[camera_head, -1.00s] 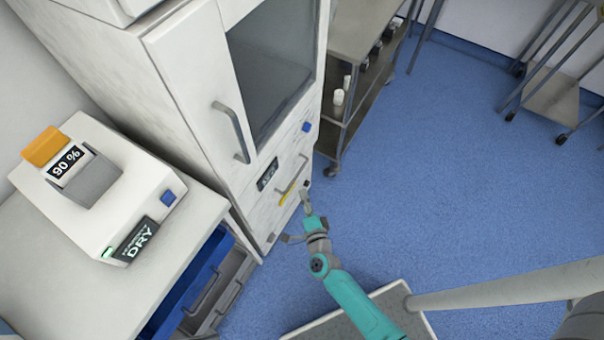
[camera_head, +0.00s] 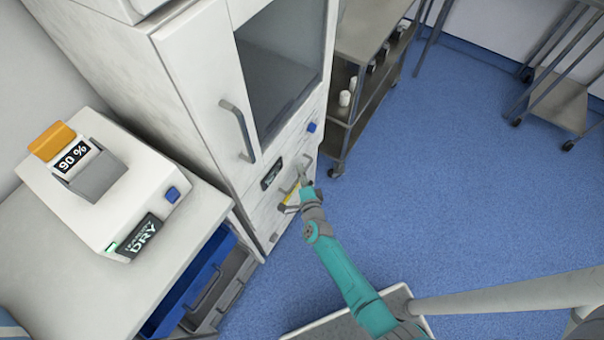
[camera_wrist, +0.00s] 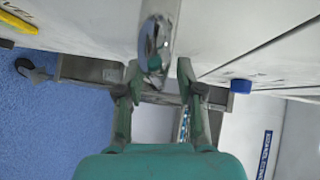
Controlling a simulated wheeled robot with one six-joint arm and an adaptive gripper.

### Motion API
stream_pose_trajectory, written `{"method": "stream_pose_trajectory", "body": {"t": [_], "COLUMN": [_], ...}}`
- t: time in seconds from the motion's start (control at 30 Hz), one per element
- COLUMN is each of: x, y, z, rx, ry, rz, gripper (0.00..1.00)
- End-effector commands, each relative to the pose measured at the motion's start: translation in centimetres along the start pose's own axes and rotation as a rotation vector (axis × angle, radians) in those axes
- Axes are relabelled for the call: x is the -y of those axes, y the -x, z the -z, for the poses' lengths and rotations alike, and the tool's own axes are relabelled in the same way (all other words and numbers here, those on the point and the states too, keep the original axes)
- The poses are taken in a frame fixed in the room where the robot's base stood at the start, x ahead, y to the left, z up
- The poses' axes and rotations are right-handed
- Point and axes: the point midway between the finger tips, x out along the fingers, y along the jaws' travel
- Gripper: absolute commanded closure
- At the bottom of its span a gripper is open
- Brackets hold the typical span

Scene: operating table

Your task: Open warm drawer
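The tall white cabinet (camera_head: 205,95) has a lower drawer front (camera_head: 262,212) with a yellow label (camera_head: 291,190) and a small bar handle, partly hidden by my gripper. The drawer looks shut. My gripper (camera_head: 293,187) is at this front. In the wrist view, my gripper (camera_wrist: 158,76) has its two fingers spread, with the shiny metal handle (camera_wrist: 154,50) between them. A gap shows beside the handle, so the fingers do not look closed on it. Exact contact is hard to tell.
A dark display (camera_head: 270,175) and blue knob (camera_head: 312,127) are on the cabinet, below a glass door with a long handle (camera_head: 238,130). A metal cart (camera_head: 345,140) stands to the right. Blue floor (camera_head: 450,200) is free.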

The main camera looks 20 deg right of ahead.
Motion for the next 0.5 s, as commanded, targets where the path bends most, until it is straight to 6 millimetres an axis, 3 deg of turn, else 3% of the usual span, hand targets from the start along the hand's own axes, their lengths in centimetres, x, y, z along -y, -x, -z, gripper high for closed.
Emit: {"method": "stream_pose_trajectory", "body": {"t": [0.17, 0.3, 0.5], "x": [-0.01, -0.01, -0.01], "y": [0.02, 0.03, 0.04], "z": [-0.01, -0.01, -0.02], "rx": [0.0, 0.0, 0.001], "ry": [0.0, 0.0, 0.001], "rz": [0.0, 0.0, 0.0], "gripper": [0.63, 0.98, 1.0]}}
